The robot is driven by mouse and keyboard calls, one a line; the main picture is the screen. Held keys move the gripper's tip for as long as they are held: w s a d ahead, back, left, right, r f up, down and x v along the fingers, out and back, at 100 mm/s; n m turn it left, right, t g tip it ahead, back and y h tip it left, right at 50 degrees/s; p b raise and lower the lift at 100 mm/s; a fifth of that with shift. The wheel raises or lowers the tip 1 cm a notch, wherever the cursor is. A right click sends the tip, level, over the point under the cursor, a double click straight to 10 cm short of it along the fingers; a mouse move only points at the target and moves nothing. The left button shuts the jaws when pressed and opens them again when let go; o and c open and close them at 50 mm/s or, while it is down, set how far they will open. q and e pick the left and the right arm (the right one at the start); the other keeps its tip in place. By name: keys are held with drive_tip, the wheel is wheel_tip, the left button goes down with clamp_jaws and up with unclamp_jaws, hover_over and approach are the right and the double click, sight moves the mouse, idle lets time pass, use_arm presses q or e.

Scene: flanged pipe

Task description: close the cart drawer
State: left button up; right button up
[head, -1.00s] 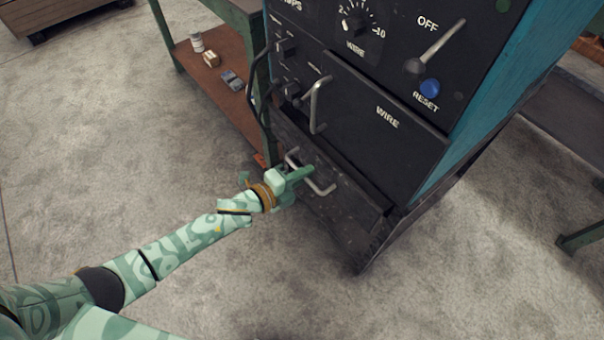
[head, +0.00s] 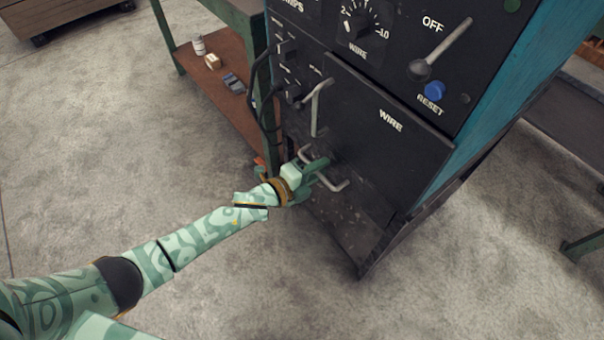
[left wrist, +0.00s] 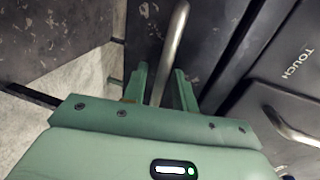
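The cart drawer (head: 345,222) is a dark, scuffed front low on the black cart cabinet, below the WIRE panel. In the head view its front looks flush or nearly flush with the cabinet; I cannot tell whether a thin gap remains. Its bent grey bar handle (head: 340,186) sticks out from the front. My left gripper (head: 312,172) is at this handle and hides part of it. In the left wrist view the handle (left wrist: 173,45) runs between the two green fingers of my left gripper (left wrist: 161,88), with space visible beside it. My right gripper is not in view.
A second bar handle (head: 315,108) sits above, beside the WIRE panel (head: 385,140). A green bench (head: 215,75) with small items on its lower shelf stands close on the left, with a black cable (head: 253,85) between. The concrete floor (head: 130,150) in front is clear.

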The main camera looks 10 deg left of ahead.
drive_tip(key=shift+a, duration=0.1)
use_arm(q)
drive_tip(key=shift+s+a+r, duration=0.15)
drive_tip(key=shift+s+a, duration=0.15)
drive_tip(key=p+v, duration=0.5)
drive_tip(key=v, duration=1)
drive_tip(key=shift+s+p, duration=0.15)
drive_tip(key=shift+p, duration=0.2)
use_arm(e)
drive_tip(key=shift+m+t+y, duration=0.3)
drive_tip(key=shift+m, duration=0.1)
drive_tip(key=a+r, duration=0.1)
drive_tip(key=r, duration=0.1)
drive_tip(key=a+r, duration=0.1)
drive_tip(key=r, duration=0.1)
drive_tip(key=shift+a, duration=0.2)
use_arm(q)
drive_tip(key=shift+a, duration=0.1)
